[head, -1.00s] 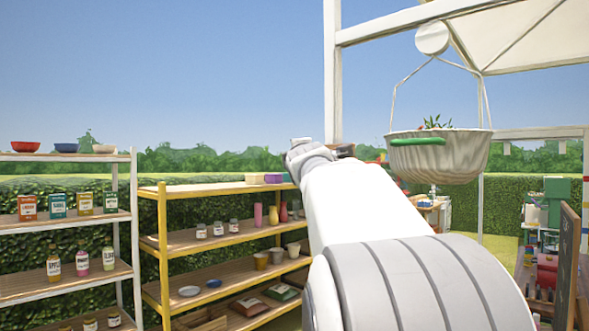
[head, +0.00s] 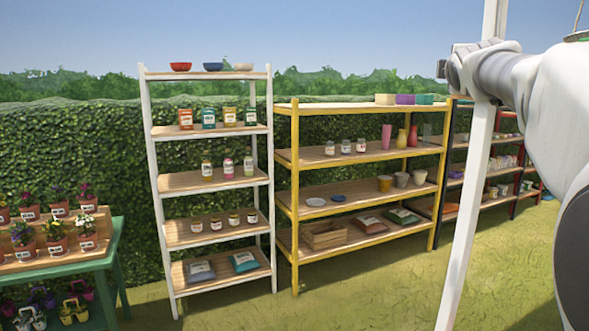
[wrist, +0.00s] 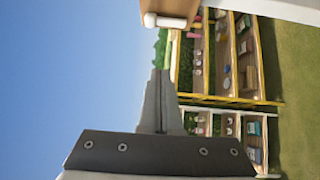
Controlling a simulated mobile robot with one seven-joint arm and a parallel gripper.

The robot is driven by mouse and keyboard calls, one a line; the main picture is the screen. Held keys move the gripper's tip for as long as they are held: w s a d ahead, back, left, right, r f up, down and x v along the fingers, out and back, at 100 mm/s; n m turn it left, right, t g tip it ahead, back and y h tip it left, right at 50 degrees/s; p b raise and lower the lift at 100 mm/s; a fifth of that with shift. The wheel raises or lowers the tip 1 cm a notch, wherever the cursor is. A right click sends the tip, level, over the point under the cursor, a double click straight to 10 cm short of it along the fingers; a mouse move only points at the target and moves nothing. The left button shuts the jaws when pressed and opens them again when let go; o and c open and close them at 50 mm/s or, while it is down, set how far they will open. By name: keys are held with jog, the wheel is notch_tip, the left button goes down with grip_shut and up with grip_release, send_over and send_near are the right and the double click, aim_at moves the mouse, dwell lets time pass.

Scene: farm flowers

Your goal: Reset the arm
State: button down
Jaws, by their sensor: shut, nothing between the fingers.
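My arm (head: 560,110) reaches in from the right edge of the head view, raised in the air. Its far end, with my gripper (head: 441,68), points left past a white post. The gripper looks small there. In the wrist view my gripper (wrist: 160,76) shows as grey fingers pressed together above a dark bracket. The fingers are shut and hold nothing. No object touches them.
A white shelf (head: 214,130) and a yellow shelf (head: 294,180) stand before a hedge, with goods on them. A dark shelf is farther right. A green flower table (head: 105,250) is at left. A white post (head: 470,210) stands close by. Grass in front is clear.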

jog(key=s+a+f+m+g+y, duration=0.2)
jog(key=s+a+f+m+g, duration=0.1)
jog(key=s+a+f, duration=0.4)
jog(key=s+a+f+m+g+y, duration=0.3)
jog(key=s+a+f, duration=0.5)
jog(key=s+f, duration=0.6)
jog(key=s+a+f+m+g+y, duration=0.2)
jog(key=s+a+f+m+g, duration=0.3)
jog(key=s+f, duration=0.6)
jog(key=a+f+m, duration=0.2)
jog(key=a+f, duration=0.1)
jog(key=f, duration=0.4)
jog(key=shift+s+y, duration=0.2)
jog(key=shift+y, duration=0.1)
